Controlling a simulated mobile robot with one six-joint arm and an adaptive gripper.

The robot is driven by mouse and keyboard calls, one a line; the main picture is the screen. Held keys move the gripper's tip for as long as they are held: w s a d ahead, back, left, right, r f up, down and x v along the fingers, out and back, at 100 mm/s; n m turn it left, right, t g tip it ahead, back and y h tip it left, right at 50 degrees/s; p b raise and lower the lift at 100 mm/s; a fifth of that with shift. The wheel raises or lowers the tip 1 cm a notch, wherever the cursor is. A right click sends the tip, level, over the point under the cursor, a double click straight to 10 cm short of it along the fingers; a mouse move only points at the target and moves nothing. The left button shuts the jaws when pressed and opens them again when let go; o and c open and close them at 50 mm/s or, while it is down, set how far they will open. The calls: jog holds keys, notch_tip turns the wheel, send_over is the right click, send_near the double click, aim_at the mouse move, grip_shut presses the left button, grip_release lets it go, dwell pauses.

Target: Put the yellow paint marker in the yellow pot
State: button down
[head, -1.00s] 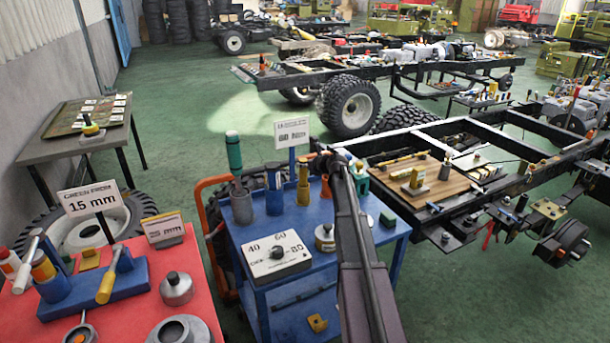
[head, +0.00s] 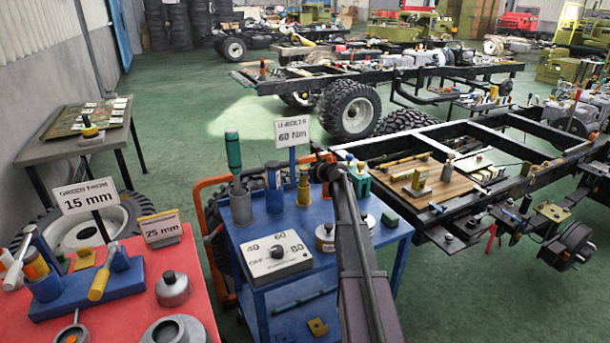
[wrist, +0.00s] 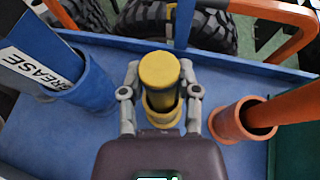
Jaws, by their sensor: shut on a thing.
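The yellow paint marker (wrist: 160,72) stands between the two fingers of my gripper (wrist: 160,84), which is shut on it. In the wrist view its lower end is within the rim of the yellow pot (wrist: 163,122); how deep it sits is hidden. In the head view the yellow marker (head: 304,175) rises above the yellow pot (head: 303,200) on the blue cart, close to upright. My arm hides much of the gripper there.
A blue pot (wrist: 85,82) with a grease tube stands left of the yellow pot, and an orange pot (wrist: 240,118) with an orange tube stands right. The blue cart (head: 240,225) also carries a dial box (head: 275,258). A raised blue edge (wrist: 220,58) runs behind.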

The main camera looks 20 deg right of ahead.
jog(key=shift+f, duration=0.15)
jog(key=shift+c, duration=1.7)
grip_release()
jog(key=shift+s+r, duration=0.1)
jog(key=shift+r, duration=0.2)
jog(key=p+v, duration=0.4)
jog(key=v, duration=0.7)
jog(key=shift+s, duration=0.4)
jog(key=shift+r, duration=0.1)
